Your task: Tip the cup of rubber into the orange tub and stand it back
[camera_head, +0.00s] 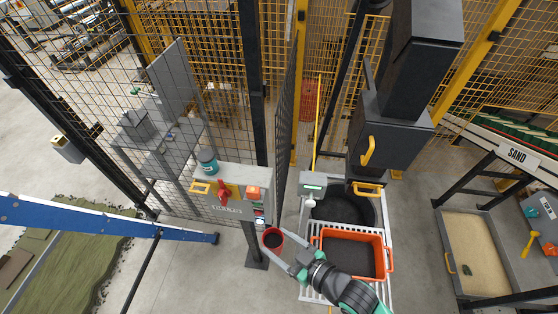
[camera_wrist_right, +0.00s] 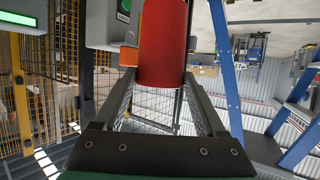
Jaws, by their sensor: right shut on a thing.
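The red cup (camera_head: 274,246) is held between the fingers of my right gripper (camera_head: 279,247), left of the tub. Its open top faces up and shows dark rubber inside. In the right wrist view the cup (camera_wrist_right: 164,45) fills the space between the two fingers of my right gripper (camera_wrist_right: 160,88), which is shut on it. The orange tub (camera_head: 386,258) sits on a white slatted rack, right of the cup and apart from it. Its inside looks dark; I cannot tell how full it is. My left gripper is not in view.
A dark round bin (camera_head: 342,207) stands just behind the tub, under a black machine (camera_head: 390,140). A grey control box (camera_head: 230,190) with a red handle and a teal-lidded jar (camera_head: 207,162) on top stands behind the cup. A sand tray (camera_head: 480,255) lies at right.

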